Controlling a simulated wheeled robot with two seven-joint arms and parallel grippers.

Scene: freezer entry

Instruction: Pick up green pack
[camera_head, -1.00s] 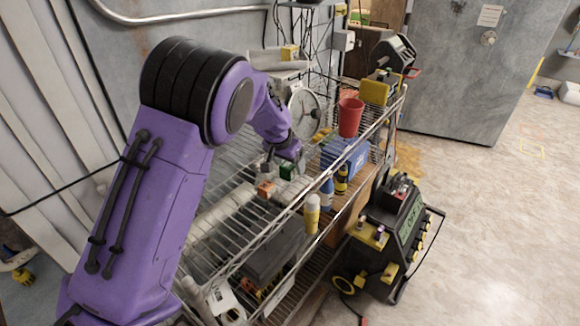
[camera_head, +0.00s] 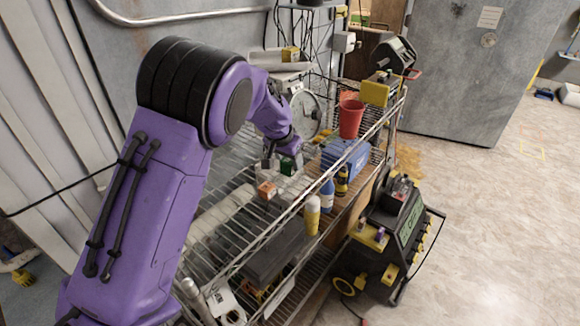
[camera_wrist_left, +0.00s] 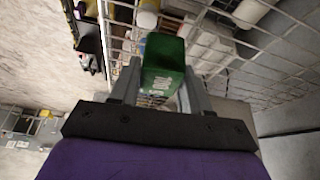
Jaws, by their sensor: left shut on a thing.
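The green pack (camera_head: 287,167) is a small green box at the top wire shelf. It shows large between the fingers in the left wrist view (camera_wrist_left: 164,62). My left gripper (camera_head: 280,162) is shut on it, with one grey finger on each side in the wrist view (camera_wrist_left: 157,88). The head view does not show clearly whether the pack touches the shelf. An orange-and-white small box (camera_head: 267,190) lies on the shelf just in front and to the left of it. My right gripper is not in view.
The wire shelf rack (camera_head: 243,235) runs diagonally through the middle. A red cup (camera_head: 350,118), a blue box (camera_head: 346,157), a blue bottle (camera_head: 327,195) and a yellow bottle with a white cap (camera_head: 312,214) stand to the right. A round dial (camera_head: 306,112) is behind. Open floor lies right.

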